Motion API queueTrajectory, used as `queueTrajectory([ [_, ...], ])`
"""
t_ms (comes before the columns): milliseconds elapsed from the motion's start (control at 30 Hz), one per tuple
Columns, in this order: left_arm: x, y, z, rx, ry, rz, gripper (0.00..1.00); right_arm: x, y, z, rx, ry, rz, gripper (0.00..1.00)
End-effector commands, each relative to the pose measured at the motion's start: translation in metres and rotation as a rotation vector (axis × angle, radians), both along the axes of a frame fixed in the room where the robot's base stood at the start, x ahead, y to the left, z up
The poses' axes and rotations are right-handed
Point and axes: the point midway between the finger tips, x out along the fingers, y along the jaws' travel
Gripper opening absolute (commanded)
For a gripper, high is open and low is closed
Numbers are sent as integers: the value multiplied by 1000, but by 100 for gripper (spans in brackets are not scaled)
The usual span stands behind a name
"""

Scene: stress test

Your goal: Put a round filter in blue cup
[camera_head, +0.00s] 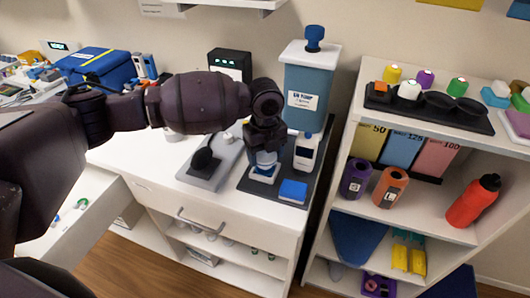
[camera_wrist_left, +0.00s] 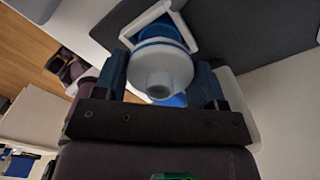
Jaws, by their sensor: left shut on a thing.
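My left gripper (camera_head: 264,148) is over the dark mat on the white counter, fingers pointing down. In the left wrist view its two fingers close on the sides of a white round piece with a short nozzle (camera_wrist_left: 160,70), which looks like the round filter. Blue (camera_wrist_left: 158,30) shows just beyond the white piece, inside a white frame; it may be the blue cup, mostly hidden. In the head view a white holder with blue in it (camera_head: 264,174) is right under the fingers. I cannot tell whether the filter touches it.
A tall blue tank (camera_head: 308,90) stands behind the gripper. A white bottle (camera_head: 305,152) is close on its right, a blue square block (camera_head: 293,190) in front, and a grey device with a black pad (camera_head: 205,162) on the left. A shelf (camera_head: 340,170) stands at the right.

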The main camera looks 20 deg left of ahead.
Motion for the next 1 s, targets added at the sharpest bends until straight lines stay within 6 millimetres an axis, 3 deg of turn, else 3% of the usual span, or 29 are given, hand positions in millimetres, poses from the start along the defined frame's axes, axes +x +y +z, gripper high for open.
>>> queueTrajectory([
  [1000, 0, 0, 0, 0, 0, 0, 42, 2, 0, 7, 1, -7, -1, 22],
])
